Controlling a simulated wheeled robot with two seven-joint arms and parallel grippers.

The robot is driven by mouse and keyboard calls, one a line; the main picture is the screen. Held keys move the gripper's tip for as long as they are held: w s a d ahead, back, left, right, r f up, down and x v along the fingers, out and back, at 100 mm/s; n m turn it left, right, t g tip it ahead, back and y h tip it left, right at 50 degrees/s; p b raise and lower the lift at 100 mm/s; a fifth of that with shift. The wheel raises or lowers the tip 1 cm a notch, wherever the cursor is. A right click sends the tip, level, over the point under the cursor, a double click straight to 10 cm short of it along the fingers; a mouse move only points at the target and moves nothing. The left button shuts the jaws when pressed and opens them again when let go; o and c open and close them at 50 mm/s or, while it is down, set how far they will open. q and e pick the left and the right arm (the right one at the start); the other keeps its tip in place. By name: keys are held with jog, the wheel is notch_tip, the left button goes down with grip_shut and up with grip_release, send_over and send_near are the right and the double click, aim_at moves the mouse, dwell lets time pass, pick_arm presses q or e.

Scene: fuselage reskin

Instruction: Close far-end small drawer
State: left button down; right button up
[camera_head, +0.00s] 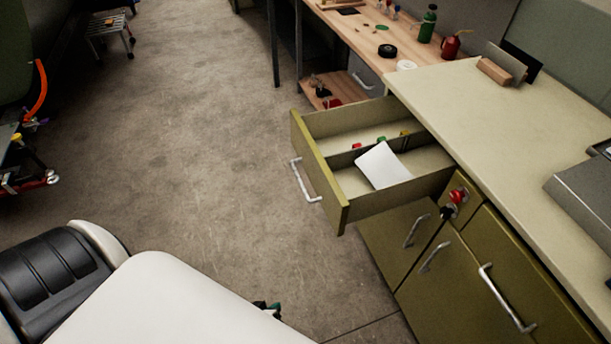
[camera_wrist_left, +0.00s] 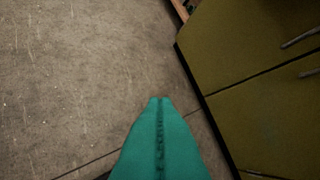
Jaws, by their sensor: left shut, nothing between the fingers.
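The small drawer (camera_head: 311,163) at the far end of the olive cabinet stands pulled out, with its silver handle (camera_head: 304,181) facing left. A white sheet (camera_head: 382,165) and small red, green and yellow items lie inside it, on either side of a divider. My left gripper (camera_head: 268,307) shows as a small dark and teal tip beyond my white arm, lower than the drawer in the picture and apart from it. In the left wrist view its teal fingers (camera_wrist_left: 160,101) are together and empty, above the floor beside the cabinet fronts. My right gripper is not in view.
The cabinet has a pale countertop (camera_head: 470,105) and closed fronts with silver handles; red keys or tags (camera_head: 457,196) hang at a lock. A wooden workbench (camera_head: 360,30) with bottles stands behind. The concrete floor (camera_head: 190,150) left of the drawer is clear.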

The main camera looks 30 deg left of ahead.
pick_arm(q)
jog(key=w+a+r+n+t+y, duration=0.1)
jog(key=w+a+r+n+t, duration=0.2)
jog(key=r, duration=0.7)
jog(key=w+a+r+n+t+y, duration=0.1)
jog(key=w+r+n+t, duration=0.3)
jog(key=r, duration=0.6)
jog(key=w+a+r+n+t+y, duration=0.1)
jog(key=w+a+r+n+t, duration=0.1)
jog(key=w+r+n, duration=0.6)
jog(key=w+m, duration=0.1)
jog(key=w, duration=0.2)
jog(key=w+r+p, duration=0.1)
jog(key=w, duration=0.2)
jog(key=w+m+p, duration=0.1)
jog(key=w, duration=0.2)
jog(key=shift+r+m, duration=0.3)
jog(key=shift+r, duration=0.1)
jog(key=shift+w+d+f, duration=0.1)
jog(key=shift+w+d, duration=0.45)
jog(key=shift+w, duration=0.05)
